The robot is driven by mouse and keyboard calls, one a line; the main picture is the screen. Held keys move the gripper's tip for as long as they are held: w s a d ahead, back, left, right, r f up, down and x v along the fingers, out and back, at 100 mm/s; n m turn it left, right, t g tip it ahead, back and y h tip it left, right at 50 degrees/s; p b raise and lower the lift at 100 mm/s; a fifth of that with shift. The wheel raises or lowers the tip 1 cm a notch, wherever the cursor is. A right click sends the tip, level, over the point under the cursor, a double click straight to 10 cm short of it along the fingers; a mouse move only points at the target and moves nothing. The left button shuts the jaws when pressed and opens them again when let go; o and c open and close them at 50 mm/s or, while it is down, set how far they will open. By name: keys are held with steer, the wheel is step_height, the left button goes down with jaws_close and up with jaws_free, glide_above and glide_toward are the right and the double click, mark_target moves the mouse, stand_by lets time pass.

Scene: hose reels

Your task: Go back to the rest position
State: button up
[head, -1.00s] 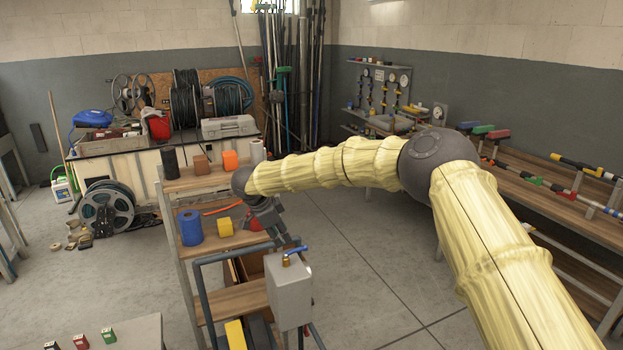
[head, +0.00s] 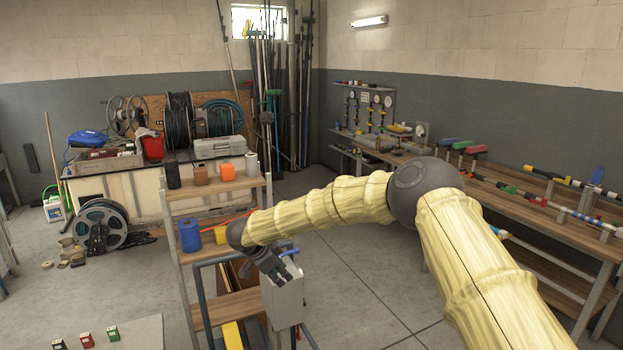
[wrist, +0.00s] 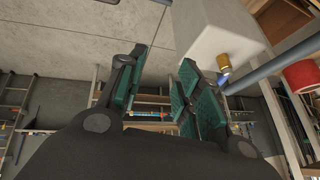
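My gripper (head: 283,270) is at the end of my yellow-sleeved arm, at the left face and top edge of a grey box (head: 287,305) in the head view. The box carries a blue lever (head: 290,252). In the wrist view my gripper (wrist: 160,85) has its teal-padded fingers apart with nothing between them. The grey box (wrist: 205,35), its brass fitting (wrist: 223,62) and the blue lever (wrist: 224,78) lie just right of the fingers. I cannot tell whether a finger touches the box.
A wooden shelf rack (head: 215,188) with a blue roll (head: 189,236) stands just left of my gripper. Blue-grey pipes (head: 205,290) run beside the box. A long workbench (head: 530,215) lines the right wall. Bare floor (head: 370,290) lies between box and bench.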

steer(key=s+d+f+n+t+b, duration=0.15)
steer(key=s+d+f, duration=0.3)
steer(key=f, duration=0.45)
steer(key=s+d+f+n+t+b, duration=0.1)
steer(key=s+d+f+n, duration=0.3)
steer(key=f, duration=0.5)
steer(key=s+d+f+n+y+b, duration=0.1)
steer(key=s+d+f+n, duration=0.1)
steer(key=s+d+f, duration=0.45)
steer(key=s+d+f+n+y, duration=0.1)
steer(key=s+d+f, duration=0.3)
steer(key=s+f, duration=0.45)
steer(key=s+d+f+n+g+b, duration=0.1)
steer(key=s+d, duration=0.3)
steer(key=s, duration=0.8)
steer(key=s+d+f+n+g+y+b, duration=0.1)
steer(key=s+d+g, duration=0.3)
steer(key=s, duration=0.8)
steer(key=s+d+f+n+g+y, duration=0.1)
steer(key=s+d, duration=0.4)
steer(key=s, duration=0.8)
steer(key=shift+d+f+n+g+b, duration=0.3)
steer(key=shift+n+g+b, duration=0.1)
steer(key=shift+g, duration=0.25)
